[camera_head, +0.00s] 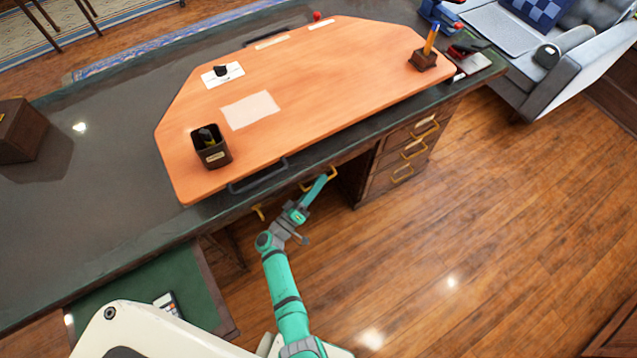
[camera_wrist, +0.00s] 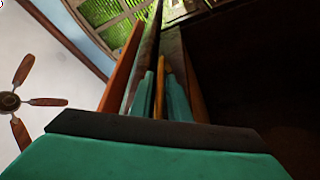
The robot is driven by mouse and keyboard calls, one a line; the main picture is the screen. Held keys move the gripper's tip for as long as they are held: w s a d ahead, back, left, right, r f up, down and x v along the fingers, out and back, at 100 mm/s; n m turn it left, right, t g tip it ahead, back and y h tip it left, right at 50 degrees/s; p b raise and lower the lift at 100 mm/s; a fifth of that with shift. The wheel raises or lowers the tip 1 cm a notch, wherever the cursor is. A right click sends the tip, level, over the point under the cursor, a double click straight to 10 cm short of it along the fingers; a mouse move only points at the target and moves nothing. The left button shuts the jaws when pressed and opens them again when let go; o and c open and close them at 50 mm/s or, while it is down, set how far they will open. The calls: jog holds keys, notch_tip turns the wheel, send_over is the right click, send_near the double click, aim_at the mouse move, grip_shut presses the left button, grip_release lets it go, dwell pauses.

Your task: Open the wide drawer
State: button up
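The wide drawer is under the middle of the desk's front edge, its front mostly in shadow, and looks closed. It has two gold handles: a right one (camera_head: 325,178) and a left one (camera_head: 258,212). My gripper (camera_head: 320,184) is at the right handle, with its teal fingers pointing up and toward the desk. In the wrist view the handle bar (camera_wrist: 159,90) stands between the two fingers (camera_wrist: 160,100), with hardly any gap on either side, so the gripper looks shut on it. The exact contact is partly hidden.
An orange desktop board (camera_head: 310,75) lies on the dark desk (camera_head: 90,190), with a pen cup (camera_head: 212,150) near its front. Small drawers (camera_head: 400,160) are on the right. A green slide-out panel (camera_head: 190,277) sticks out at left. Open wood floor (camera_head: 450,250) lies in front and right.

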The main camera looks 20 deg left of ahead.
jog(key=shift+c, duration=0.6)
grip_shut()
dwell(0.8)
